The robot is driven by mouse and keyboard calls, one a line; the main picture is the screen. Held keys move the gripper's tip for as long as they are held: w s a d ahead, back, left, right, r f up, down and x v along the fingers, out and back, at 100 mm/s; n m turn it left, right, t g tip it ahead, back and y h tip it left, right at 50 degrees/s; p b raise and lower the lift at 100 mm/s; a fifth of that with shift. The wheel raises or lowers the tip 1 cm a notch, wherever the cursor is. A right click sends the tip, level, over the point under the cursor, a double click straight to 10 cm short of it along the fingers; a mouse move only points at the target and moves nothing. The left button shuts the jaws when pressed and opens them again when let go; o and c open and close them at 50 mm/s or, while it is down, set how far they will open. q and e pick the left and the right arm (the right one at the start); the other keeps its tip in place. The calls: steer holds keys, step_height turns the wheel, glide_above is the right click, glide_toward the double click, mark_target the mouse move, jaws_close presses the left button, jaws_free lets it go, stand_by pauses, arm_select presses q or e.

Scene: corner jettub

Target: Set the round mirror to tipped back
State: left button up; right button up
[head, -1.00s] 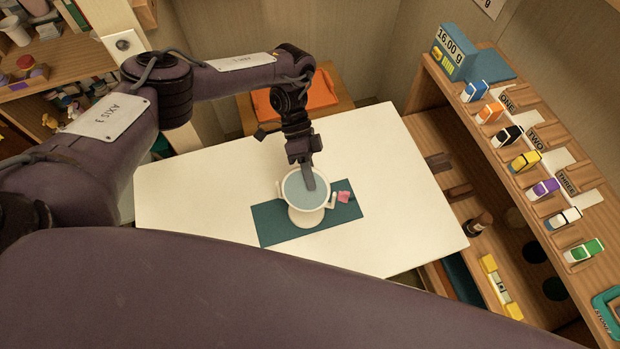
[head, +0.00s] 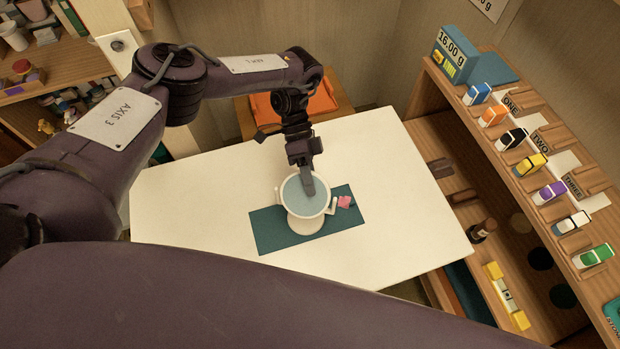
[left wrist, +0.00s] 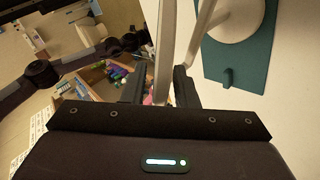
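The round mirror (head: 295,203), a pale blue disc with a white rim on a white stand, stands on a teal mat (head: 268,232) on the white table. Its face points largely upward in the head view. My left gripper (head: 309,187) reaches down over the disc, its tip in front of the face. In the left wrist view my left gripper (left wrist: 158,92) has its fingers apart, with a pale edge-on strip, apparently the mirror (left wrist: 166,45), between them. Contact cannot be told. The white stand's base (left wrist: 238,15) shows beyond. My right gripper is not in view.
The white table (head: 400,190) is otherwise clear. A wooden shelf with several coloured blocks (head: 530,164) stands at right. An orange tray (head: 318,102) is behind the table.

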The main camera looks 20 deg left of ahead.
arm_select(q)
steer(key=shift+o, duration=0.4)
steer(key=shift+w+a+r, duration=0.1)
steer(key=shift+w, duration=0.05)
steer(key=b+v, duration=0.5)
steer(key=v, duration=0.2)
steer(key=shift+r, duration=0.15)
steer(key=shift+w, duration=0.1)
